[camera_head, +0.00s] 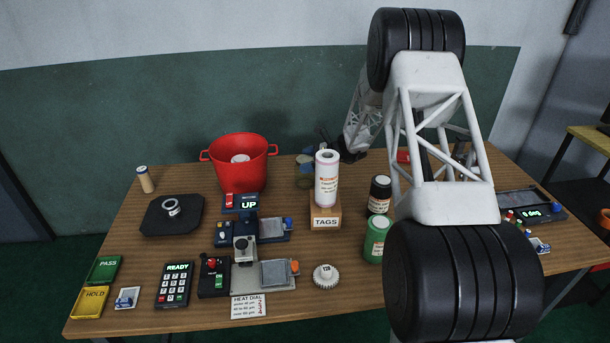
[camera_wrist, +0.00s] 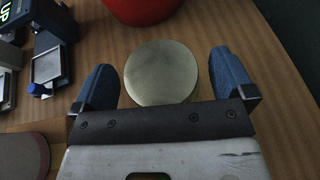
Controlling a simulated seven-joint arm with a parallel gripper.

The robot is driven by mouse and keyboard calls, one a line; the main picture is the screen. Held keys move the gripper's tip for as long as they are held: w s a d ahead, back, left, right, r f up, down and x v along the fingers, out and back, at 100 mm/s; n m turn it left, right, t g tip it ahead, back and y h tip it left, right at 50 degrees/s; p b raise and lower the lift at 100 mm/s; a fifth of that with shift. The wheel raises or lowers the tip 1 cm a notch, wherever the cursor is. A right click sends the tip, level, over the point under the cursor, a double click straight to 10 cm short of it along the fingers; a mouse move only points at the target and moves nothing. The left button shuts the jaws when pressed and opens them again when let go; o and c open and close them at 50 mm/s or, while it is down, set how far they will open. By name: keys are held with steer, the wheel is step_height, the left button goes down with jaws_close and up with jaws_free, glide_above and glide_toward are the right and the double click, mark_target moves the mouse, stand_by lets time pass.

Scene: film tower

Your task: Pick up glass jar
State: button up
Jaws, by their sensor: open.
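The glass jar shows in the wrist view as a round, dull gold-green lid (camera_wrist: 161,73) seen from above; its sides are hidden below the lid. In the head view the jar (camera_head: 304,182) stands behind the tags block, right of the red pot, small and partly covered. My gripper (camera_wrist: 163,80) is open, with one blue finger on each side of the lid. A gap shows between each finger and the lid. Whether the fingertips reach below the lid's rim, I cannot tell.
The red pot (camera_head: 240,165) stands close to the jar. The tags block (camera_head: 325,218) with a white roll (camera_head: 327,178) stands in front of it. A dark bottle (camera_head: 380,195) and a green can (camera_head: 376,240) stand to the right. Devices fill the front.

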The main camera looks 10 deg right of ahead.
steer(key=shift+w+a+f, duration=0.1)
steer(key=shift+a+f, duration=0.1)
steer(key=shift+a, duration=0.15)
stand_by(0.3)
steer(key=c, duration=1.4)
steer(key=shift+o, duration=0.2)
steer(key=shift+r, duration=0.8)
steer(key=c, duration=0.5)
step_height(320, 180, up, 8)
steer(key=shift+r, duration=0.25)
